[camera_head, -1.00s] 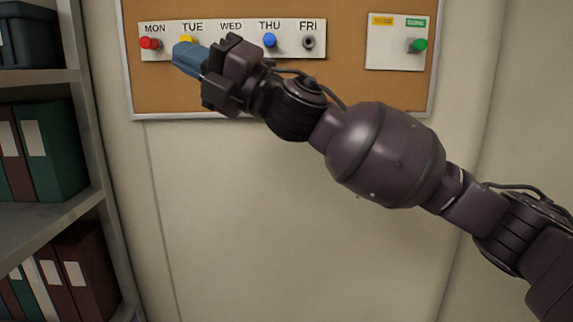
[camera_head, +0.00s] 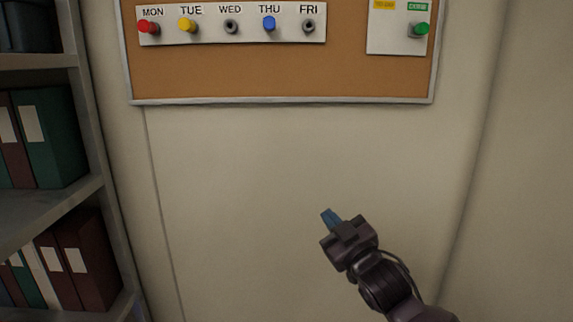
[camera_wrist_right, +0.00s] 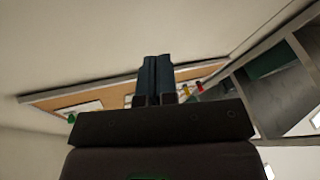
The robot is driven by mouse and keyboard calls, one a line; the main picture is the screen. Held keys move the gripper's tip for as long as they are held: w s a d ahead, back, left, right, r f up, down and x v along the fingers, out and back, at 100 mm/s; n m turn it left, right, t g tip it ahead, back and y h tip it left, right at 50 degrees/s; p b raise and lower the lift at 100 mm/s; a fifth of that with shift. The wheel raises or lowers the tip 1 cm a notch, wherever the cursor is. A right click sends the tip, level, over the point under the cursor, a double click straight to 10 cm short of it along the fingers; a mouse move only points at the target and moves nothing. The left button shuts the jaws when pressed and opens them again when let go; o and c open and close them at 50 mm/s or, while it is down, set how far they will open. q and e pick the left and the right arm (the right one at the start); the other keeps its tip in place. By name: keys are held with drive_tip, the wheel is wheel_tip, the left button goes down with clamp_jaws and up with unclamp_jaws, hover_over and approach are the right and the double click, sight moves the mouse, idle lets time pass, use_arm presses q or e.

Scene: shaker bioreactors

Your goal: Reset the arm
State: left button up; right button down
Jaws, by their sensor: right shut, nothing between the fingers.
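My right gripper (camera_head: 330,217) is below the corkboard in the head view, out in front of the bare wall and apart from everything. Its blue fingers are together with nothing between them; the shut fingers also show in the right wrist view (camera_wrist_right: 154,76). The day strip (camera_head: 230,39) on the corkboard carries a red peg (camera_head: 148,27) at MON, a yellow peg (camera_head: 187,25) at TUE and a blue peg (camera_head: 269,24) at THU. The WED socket (camera_head: 231,27) and FRI socket (camera_head: 309,26) show dark, empty centres. My left gripper is not in view.
The corkboard (camera_head: 250,80) hangs on the wall, with a small white panel (camera_head: 390,40) holding a green peg (camera_head: 421,29) at its right. A shelf (camera_head: 50,207) with binders (camera_head: 50,135) stands at the left. The wall below the board is clear.

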drive_tip(key=s+d+f+m+g+h, duration=0.1)
drive_tip(key=s+d+f+m+h, duration=0.2)
drive_tip(key=f, duration=0.4)
drive_tip(key=s+d+f+m+h, duration=0.1)
drive_tip(key=s+d+f+m, duration=0.15)
drive_tip(key=d+f, duration=0.4)
drive_tip(key=s+d+f+m+g+h, duration=0.2)
drive_tip(key=s+d+f+g, duration=0.1)
drive_tip(key=s+f, duration=0.9)
drive_tip(key=s+d+f+m+g+h, duration=0.2)
drive_tip(key=s+d+f, duration=0.4)
drive_tip(key=s+f, duration=0.6)
drive_tip(key=shift+s+f+g+h+b, duration=0.2)
drive_tip(key=shift+f+g+h+b, duration=0.1)
drive_tip(key=shift+g+h+b, duration=0.25)
drive_tip(key=shift+d, duration=0.1)
